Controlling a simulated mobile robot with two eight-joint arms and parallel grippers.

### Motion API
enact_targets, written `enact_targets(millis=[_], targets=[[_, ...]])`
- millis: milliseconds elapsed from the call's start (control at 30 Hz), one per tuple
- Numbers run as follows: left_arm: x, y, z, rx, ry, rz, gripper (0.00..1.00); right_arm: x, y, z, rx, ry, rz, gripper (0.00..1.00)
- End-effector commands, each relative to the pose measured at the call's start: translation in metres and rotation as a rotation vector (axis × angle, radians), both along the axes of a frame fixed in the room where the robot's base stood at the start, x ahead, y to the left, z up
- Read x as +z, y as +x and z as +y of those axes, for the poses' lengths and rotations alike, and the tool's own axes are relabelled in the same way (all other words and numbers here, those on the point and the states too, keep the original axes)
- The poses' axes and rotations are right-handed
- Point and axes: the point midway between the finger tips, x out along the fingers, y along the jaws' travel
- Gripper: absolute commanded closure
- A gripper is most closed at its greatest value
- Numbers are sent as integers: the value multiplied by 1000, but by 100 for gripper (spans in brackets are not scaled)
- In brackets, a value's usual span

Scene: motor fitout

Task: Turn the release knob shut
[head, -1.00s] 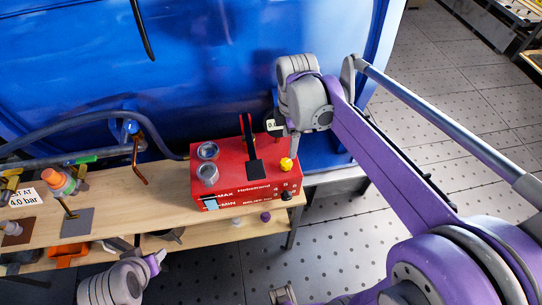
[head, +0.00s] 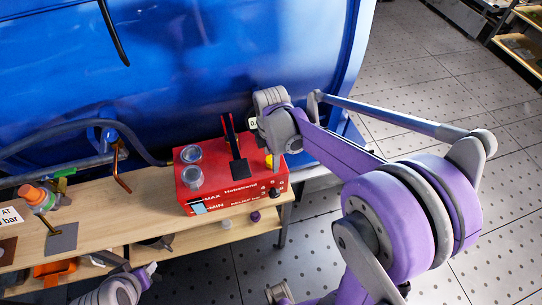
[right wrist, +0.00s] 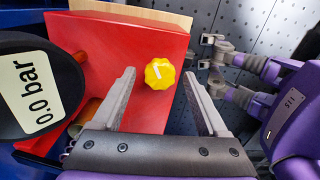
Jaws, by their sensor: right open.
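The yellow release knob (right wrist: 160,73) sits on the red pump box (right wrist: 125,38), with a pale pointer mark on its face. In the head view the knob (head: 269,161) is partly covered by my right gripper (head: 276,152) at the right end of the box (head: 216,178). In the right wrist view my right gripper (right wrist: 159,76) is open, with one fingertip on each side of the knob and visible gaps. It holds nothing. Part of my left arm (head: 112,288) shows at the bottom left of the head view; its jaws cannot be made out.
A dark round gauge (right wrist: 35,88) reading 0.0 bar stands close beside the right gripper. Two clear cylindrical caps (head: 193,177) and a black lever (head: 238,167) are on the box. The wooden bench (head: 105,205) carries fittings at left. A blue tank (head: 200,60) rises behind.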

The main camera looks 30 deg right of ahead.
Motion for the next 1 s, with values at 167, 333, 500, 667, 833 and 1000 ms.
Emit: enact_targets(millis=[167, 333, 500, 667, 833, 1000], targets=[[0, 0, 0, 0, 0, 0, 50, 0, 0, 0, 0, 0, 0, 24], [0, 0, 0, 0, 0, 0, 50, 0, 0, 0, 0, 0, 0, 51], [0, 0, 0, 0, 0, 0, 50, 0, 0, 0, 0, 0, 0, 81], [0, 0, 0, 0, 0, 0, 50, 0, 0, 0, 0, 0, 0, 100], [0, 0, 0, 0, 0, 0, 50, 0, 0, 0, -9, 0, 0, 100], [-2, -1, 0, 0, 0, 1, 50, 0, 0, 0, -54, 0, 0, 100]])
